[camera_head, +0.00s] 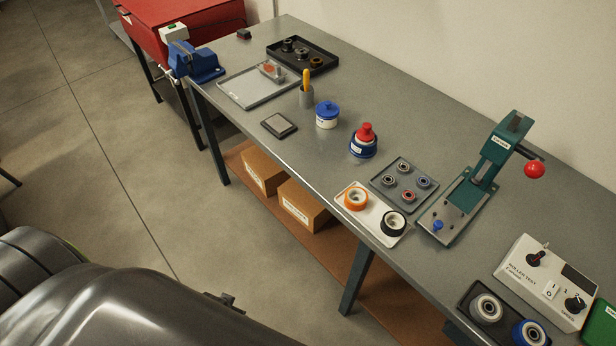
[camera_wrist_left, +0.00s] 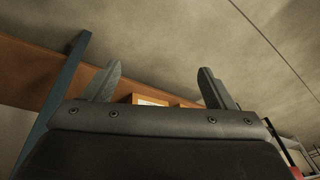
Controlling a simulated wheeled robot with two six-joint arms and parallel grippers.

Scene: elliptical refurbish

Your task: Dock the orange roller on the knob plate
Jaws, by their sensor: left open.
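The orange roller (camera_head: 356,198), a ring with a pale centre, lies on a white tray (camera_head: 371,216) near the front edge of the bench. A black roller (camera_head: 393,222) lies beside it on the same tray. To the right, a grey plate (camera_head: 455,211) with a small blue knob (camera_head: 437,225) forms the base of a green press. My left gripper (camera_wrist_left: 158,82) shows in the wrist view with its two fingers wide apart and nothing between them. It is away from the roller, with the floor and bench underside behind it. My right gripper is not in view.
A grey tray of small bearings (camera_head: 404,186) sits behind the white tray. The press (camera_head: 497,150) has a red-balled lever (camera_head: 534,170). A roller test box (camera_head: 546,281) stands at the right. A red-capped bottle (camera_head: 364,141) and blue-lidded jar (camera_head: 327,115) stand left. Cardboard boxes (camera_head: 303,205) sit below.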

